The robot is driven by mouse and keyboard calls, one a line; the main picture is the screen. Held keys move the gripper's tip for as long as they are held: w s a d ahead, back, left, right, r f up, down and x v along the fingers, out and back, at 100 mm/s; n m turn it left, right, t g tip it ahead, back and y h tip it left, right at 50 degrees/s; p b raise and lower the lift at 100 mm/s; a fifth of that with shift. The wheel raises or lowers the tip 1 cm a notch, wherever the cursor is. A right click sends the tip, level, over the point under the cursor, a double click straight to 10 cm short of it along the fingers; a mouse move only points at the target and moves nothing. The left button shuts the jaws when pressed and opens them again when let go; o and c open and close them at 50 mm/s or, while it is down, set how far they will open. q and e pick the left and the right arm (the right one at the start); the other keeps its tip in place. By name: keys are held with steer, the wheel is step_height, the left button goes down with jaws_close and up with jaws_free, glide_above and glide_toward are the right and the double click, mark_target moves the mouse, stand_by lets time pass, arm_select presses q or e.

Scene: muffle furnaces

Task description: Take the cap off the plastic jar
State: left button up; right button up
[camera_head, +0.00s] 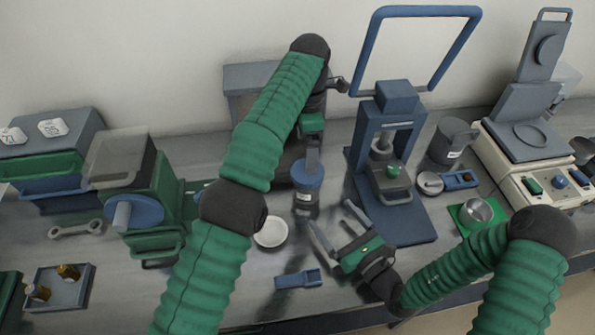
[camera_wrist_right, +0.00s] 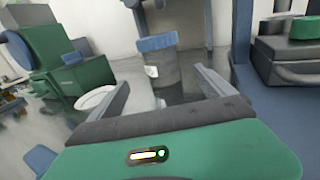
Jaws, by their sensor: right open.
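The plastic jar (camera_head: 306,200) stands upright on the bench with its blue cap (camera_head: 307,174) on top. In the right wrist view the jar (camera_wrist_right: 165,70) and the cap (camera_wrist_right: 157,42) lie ahead, beyond the fingers. My left gripper (camera_head: 312,160) points down from above, its grey finger overlapping the cap; whether it touches the cap or how far its jaws are apart is unclear. My right gripper (camera_head: 331,221) is open and empty, to the lower right of the jar, apart from it, its fingers pointing toward it.
A white dish (camera_head: 271,233) lies left of the jar and a blue-grey small tool (camera_head: 298,279) in front. A blue press (camera_head: 408,226) stands close on the right, a green machine (camera_head: 165,205) on the left. A green tray with a metal bowl (camera_head: 478,211) is further right.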

mark_target(302, 175)
steer(key=shift+w+a+r, duration=0.15)
steer(key=shift+w+a, duration=0.05)
steer(key=shift+w, duration=0.25)
steer(key=x, duration=1.4)
steer(key=shift+a+r, duration=0.1)
steer(key=shift+a, duration=0.15)
steer(key=shift+w, duration=0.5)
steer(key=shift+d, duration=0.25)
steer(key=shift+a, duration=0.35)
steer(key=c, duration=0.9)
steer(key=shift+d, duration=0.15)
jaws_close()
